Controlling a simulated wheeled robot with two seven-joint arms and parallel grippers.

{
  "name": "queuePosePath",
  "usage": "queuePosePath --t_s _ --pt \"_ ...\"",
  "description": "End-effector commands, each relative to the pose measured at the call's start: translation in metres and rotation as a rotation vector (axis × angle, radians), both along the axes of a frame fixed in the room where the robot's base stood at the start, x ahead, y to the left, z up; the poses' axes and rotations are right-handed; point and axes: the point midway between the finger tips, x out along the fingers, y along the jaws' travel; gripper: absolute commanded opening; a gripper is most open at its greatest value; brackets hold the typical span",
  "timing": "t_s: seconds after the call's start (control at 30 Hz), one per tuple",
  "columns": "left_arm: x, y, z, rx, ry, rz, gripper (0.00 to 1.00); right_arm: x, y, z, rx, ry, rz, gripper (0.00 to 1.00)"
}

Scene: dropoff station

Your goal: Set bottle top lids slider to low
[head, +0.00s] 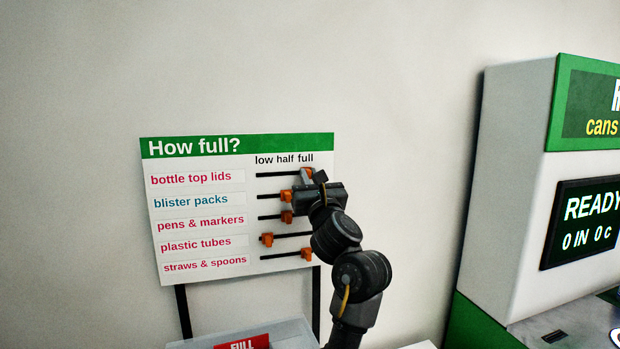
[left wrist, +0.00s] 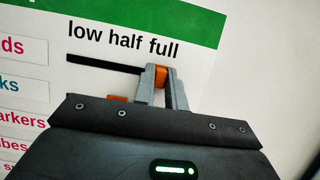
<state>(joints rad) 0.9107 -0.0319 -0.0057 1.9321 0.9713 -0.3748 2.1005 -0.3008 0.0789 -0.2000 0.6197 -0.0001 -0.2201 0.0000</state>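The bottle top lids slider is the top row of the "How full?" board, with a black track (head: 277,175) and an orange knob (head: 308,171) at its right end, under "full". My left gripper (head: 313,175) is at this knob. In the left wrist view the knob (left wrist: 161,76) sits between the two grey fingertips (left wrist: 161,82), which look closed against its sides. The left part of the track (left wrist: 103,64) is bare, under "low" and "half". My right gripper is not in view.
Below are sliders for blister packs (head: 286,196), pens & markers (head: 287,217), plastic tubes (head: 267,239) and straws & spoons (head: 306,254). My left arm passes close to their right ends. A bin with a red "FULL" sign (head: 243,342) stands below. A machine (head: 520,190) is at the right.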

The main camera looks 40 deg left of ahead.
Motion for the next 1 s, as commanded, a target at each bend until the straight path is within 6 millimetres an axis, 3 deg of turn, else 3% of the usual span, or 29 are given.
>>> queuePosePath --t_s 0.37,0.77,1.0 --pt "-0.002 0.001 -0.001 -0.001 -0.001 0.000 0.00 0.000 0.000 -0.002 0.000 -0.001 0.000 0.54" --pt "-0.063 0.043 -0.005 -0.004 -0.005 -0.006 0.00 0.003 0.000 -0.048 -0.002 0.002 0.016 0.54" --pt "-0.083 0.058 -0.001 0.001 -0.001 -0.001 0.00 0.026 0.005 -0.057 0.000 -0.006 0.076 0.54"
